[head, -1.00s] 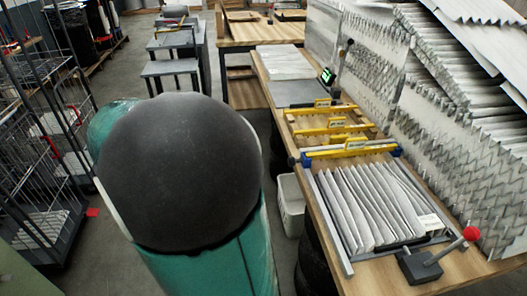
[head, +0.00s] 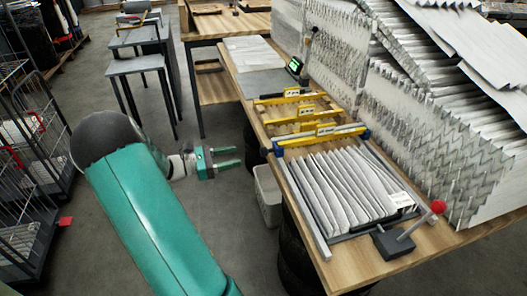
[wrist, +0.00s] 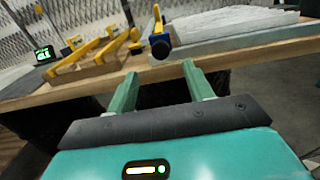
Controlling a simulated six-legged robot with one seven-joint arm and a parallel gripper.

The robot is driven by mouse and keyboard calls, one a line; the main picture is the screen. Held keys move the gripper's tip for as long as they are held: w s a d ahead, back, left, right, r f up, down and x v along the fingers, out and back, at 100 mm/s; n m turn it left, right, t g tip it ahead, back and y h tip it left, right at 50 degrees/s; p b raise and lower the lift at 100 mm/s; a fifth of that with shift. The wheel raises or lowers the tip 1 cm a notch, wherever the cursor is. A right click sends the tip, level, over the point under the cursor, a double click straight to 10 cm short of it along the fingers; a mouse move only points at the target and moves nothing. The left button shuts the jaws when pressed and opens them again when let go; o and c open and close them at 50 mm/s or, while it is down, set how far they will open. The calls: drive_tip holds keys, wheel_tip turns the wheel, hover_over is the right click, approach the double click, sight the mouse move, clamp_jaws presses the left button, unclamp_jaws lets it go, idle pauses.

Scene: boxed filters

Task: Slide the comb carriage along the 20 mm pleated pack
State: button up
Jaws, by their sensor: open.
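The white pleated pack (head: 345,188) lies in a grey-railed frame on the wooden bench. The comb carriage, a yellow bar with blue ends (head: 322,136), spans the frame at the pack's far end. My gripper (head: 236,157) is open and empty, left of the bench edge and apart from the carriage. In the wrist view my green fingers (wrist: 157,82) point at the bench edge, and a blue end of the carriage (wrist: 160,43) shows just beyond them. Part of the pack (wrist: 235,22) shows at the upper right there.
Several other yellow bars (head: 297,114) sit on wooden holders behind the carriage. A lever with a red knob (head: 438,207) stands at the bench's near right. Stacked pleated sheets (head: 420,130) line the right side. A white bin (head: 268,190) is below the bench edge.

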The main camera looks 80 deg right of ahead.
sight(261, 152)
drive_tip(key=x, duration=1.1)
drive_tip(key=shift+s, duration=0.1)
clamp_jaws()
